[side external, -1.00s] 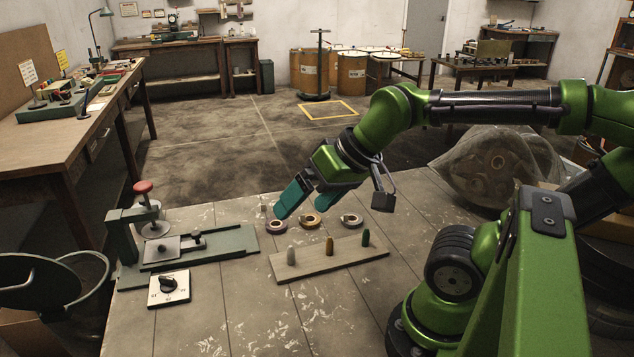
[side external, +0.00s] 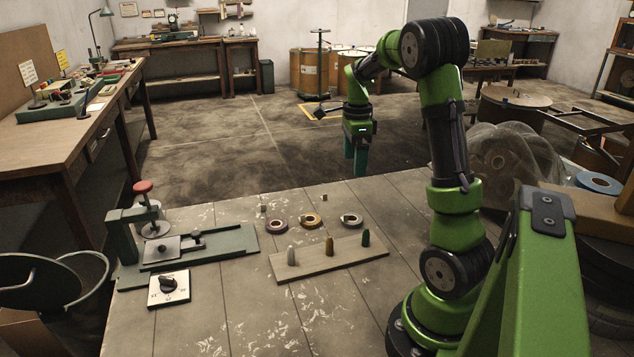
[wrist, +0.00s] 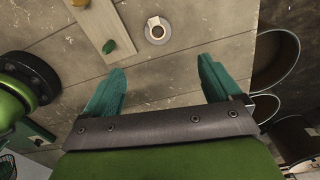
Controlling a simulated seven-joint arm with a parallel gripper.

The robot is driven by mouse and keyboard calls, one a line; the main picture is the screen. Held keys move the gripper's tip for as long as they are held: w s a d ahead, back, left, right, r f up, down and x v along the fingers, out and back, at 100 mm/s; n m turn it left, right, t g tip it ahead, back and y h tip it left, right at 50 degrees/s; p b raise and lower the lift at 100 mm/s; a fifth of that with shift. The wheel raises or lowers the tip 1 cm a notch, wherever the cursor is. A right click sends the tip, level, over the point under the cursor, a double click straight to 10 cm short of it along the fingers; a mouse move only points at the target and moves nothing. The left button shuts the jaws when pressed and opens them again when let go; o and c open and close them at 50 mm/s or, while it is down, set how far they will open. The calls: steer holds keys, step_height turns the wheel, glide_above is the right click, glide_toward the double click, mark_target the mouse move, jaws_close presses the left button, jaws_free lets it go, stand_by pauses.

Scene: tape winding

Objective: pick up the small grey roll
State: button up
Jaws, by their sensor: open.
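The small grey roll (side external: 351,219) lies flat at the right end of a row of rolls on the tabletop, with a dark middle. In the wrist view the pale grey roll (wrist: 158,38) lies beyond my fingertips, near the top edge and between the two fingers' lines. My gripper (side external: 360,174) points down near the table's far edge, behind and above the roll and apart from it. In the wrist view my gripper (wrist: 163,78) is open, with nothing between its teal fingers.
An orange roll (side external: 311,220) and a brownish roll (side external: 277,226) lie to the left. In front is a wooden board (side external: 308,267) with grey, yellow and green pegs. A green fixture (side external: 220,243) stands at left. Bare table lies around the roll.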

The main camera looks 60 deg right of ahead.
glide_above(352, 213)
steer(key=a, duration=0.2)
steer(key=f, duration=1.1)
steer(key=shift+s+f, duration=0.15)
steer(key=shift+s, duration=0.1)
steer(key=f, duration=0.5)
steer(key=shift+s+a+f, duration=0.1)
steer(key=shift+s+f, duration=0.1)
steer(key=shift+f, duration=0.1)
